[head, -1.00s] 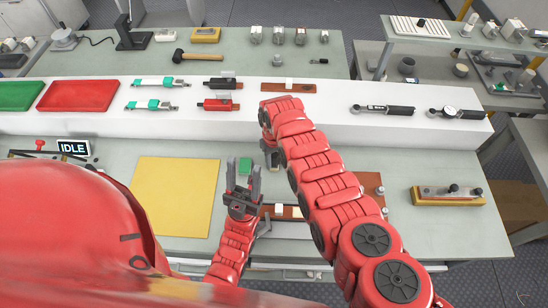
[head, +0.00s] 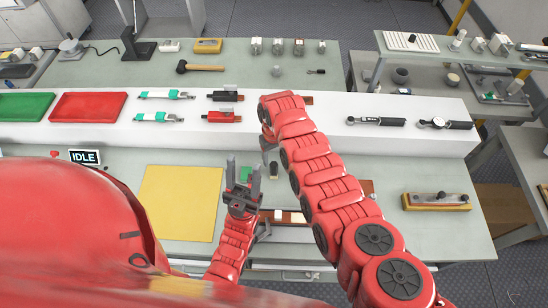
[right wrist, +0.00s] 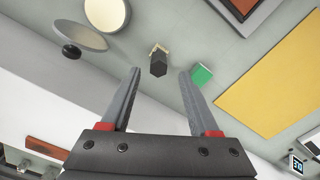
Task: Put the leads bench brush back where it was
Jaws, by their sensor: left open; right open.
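A small dark block with a tan end (right wrist: 158,62), which looks like the brush, lies on the bench and shows between my right fingers in the right wrist view. In the head view a small dark item (head: 273,170) beside my right gripper looks like the same thing. My right gripper (right wrist: 158,100) is open and empty, apart from the block. In the head view my right arm hides most of that gripper. My left gripper (head: 243,180) is open and empty, left of the right arm, over the front bench. A green block (right wrist: 203,75) lies close to the dark block.
A yellow mat (head: 182,203) lies to the left on the bench. A white raised shelf (head: 370,143) runs behind, with a red tray (head: 88,106), a green tray (head: 25,106) and several tools. A wood-based block (head: 436,202) sits at right. Two round discs (right wrist: 80,36) show in the wrist view.

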